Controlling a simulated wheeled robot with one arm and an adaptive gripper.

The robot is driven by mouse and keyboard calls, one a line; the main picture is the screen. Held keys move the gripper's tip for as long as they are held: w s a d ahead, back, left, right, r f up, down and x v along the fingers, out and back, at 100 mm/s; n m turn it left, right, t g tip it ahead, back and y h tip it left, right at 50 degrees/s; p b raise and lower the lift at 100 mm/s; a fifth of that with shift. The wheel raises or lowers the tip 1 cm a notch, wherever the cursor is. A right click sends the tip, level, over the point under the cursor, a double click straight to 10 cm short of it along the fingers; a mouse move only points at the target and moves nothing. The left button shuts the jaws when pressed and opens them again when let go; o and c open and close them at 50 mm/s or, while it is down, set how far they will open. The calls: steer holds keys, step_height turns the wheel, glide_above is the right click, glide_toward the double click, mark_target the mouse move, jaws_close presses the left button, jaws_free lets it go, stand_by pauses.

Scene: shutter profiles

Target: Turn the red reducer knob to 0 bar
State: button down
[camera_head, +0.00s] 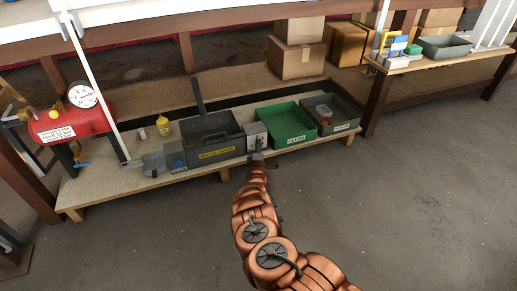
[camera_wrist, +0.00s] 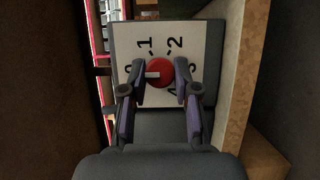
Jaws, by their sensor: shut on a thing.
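The red reducer knob (camera_wrist: 160,72) sits on a pale dial plate (camera_wrist: 163,38) with black numbers. The 1 and 2 are clear; the other marks are partly hidden by the fingers. A white mark on the knob points to the picture's left. My gripper (camera_wrist: 160,80) is shut on the knob, one finger on each side. In the head view, my gripper (camera_head: 257,158) is at the front of a small grey box (camera_head: 255,136) on the low bench, and the knob is hidden there.
A dark grey bin (camera_head: 212,142) stands left of the box and a green tray (camera_head: 281,124) right of it. A red tank (camera_head: 68,124) with a white gauge (camera_head: 82,95) is at the far left. The floor (camera_head: 400,200) in front is clear.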

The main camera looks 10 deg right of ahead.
steer(key=shift+a, duration=0.15)
steer(key=c, duration=0.9)
jaws_free()
steer(key=shift+o, duration=0.2)
steer(key=shift+s, duration=0.15)
steer(key=v, duration=1.1)
steer(key=shift+s, duration=0.3)
